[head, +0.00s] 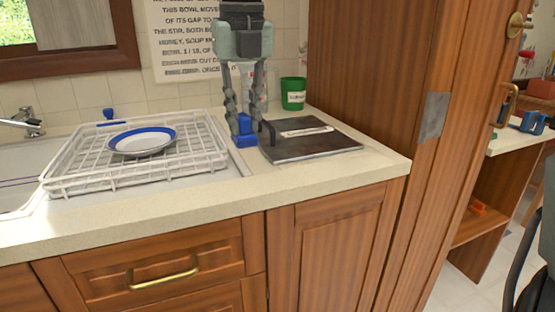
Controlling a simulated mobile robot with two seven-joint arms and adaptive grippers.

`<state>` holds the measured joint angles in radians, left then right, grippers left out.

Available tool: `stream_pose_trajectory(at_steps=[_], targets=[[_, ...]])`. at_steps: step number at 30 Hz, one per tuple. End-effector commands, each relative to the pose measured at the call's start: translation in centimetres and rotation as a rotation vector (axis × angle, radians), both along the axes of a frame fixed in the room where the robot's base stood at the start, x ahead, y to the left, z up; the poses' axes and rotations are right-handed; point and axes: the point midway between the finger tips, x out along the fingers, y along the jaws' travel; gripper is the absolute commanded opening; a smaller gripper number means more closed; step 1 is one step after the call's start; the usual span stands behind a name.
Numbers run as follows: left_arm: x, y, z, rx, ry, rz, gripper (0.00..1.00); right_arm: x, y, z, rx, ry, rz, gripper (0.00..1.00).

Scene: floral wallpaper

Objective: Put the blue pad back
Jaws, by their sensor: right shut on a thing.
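My right gripper (253,136) comes down from above over the counter, between the dish rack and the dark board. It is shut on the blue pad (243,140), which shows low between its fingers, at or just above the counter top. The fingers partly hide the pad, and I cannot tell whether it touches the counter. My left gripper is not in view.
A white wire dish rack (130,176) holds a blue-rimmed plate (143,141). A dark board (318,147) with a pale flat item (307,131) lies right of the gripper. A green cup (293,94) stands behind. A wooden cabinet wall (372,70) bounds the right.

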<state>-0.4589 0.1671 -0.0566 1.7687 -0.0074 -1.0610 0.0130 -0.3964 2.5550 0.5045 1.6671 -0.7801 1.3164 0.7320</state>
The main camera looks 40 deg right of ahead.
Motion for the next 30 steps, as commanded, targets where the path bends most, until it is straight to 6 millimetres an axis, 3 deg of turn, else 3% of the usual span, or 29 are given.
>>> stream_pose_trajectory(at_steps=[3, 9, 14, 22, 30], targets=[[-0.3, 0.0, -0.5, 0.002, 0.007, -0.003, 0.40, -1.2, -2.5, -1.5, 0.007, 0.001, -0.001, 0.00], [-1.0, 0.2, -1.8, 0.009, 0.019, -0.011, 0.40, -2.3, -5.0, -3.2, 0.005, 0.001, 0.000, 0.00], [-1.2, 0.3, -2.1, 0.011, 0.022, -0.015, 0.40, -2.5, -5.4, -4.0, 0.002, 0.002, 0.001, 0.00], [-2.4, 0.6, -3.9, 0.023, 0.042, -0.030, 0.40, -2.5, -5.4, -7.4, 0.001, 0.003, 0.002, 0.00], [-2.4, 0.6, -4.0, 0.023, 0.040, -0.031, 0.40, -2.5, -5.4, -7.6, 0.002, 0.000, 0.001, 0.00]])
